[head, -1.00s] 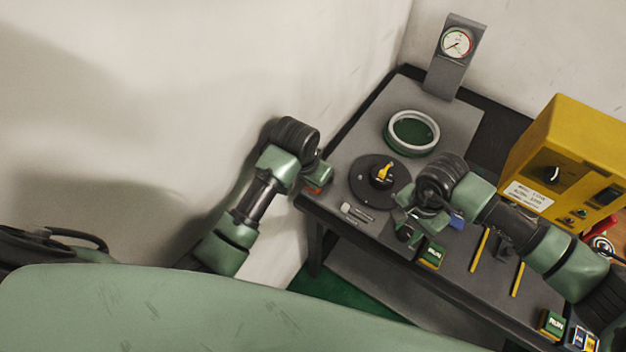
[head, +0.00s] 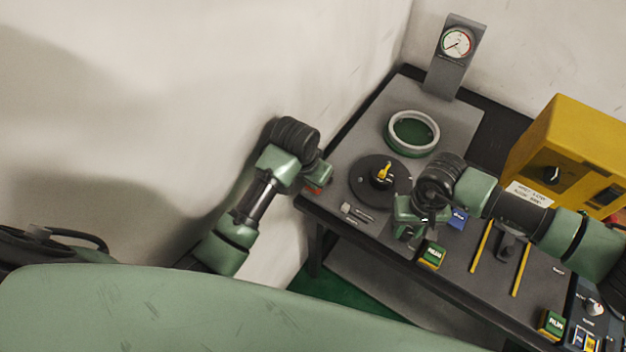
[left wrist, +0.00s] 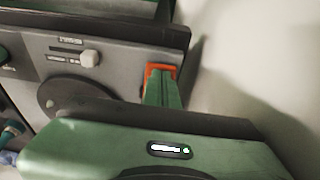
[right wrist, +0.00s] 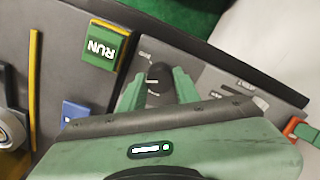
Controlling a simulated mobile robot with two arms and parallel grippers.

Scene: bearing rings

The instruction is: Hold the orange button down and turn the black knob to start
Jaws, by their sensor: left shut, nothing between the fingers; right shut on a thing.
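The orange button (head: 313,189) is at the near left corner of the bench. My left gripper (head: 318,178) is shut and empty, its tips against the button. In the left wrist view, orange (left wrist: 151,72) shows around the fingertips; I cannot see how far the button is pressed. The black knob (right wrist: 157,85), with a pale pointer mark, stands on a grey panel at the bench's front edge. My right gripper (right wrist: 158,90) has one finger on each side of it and is shut on it. In the head view, my right gripper (head: 410,225) hides the knob.
A dark round plate with a yellow-topped post (head: 383,172), a ring (head: 411,133) and a gauge (head: 457,43) are behind. A green RUN block (head: 432,256) and a blue block (head: 457,219) are close to my right gripper. A yellow box (head: 567,150) stands right.

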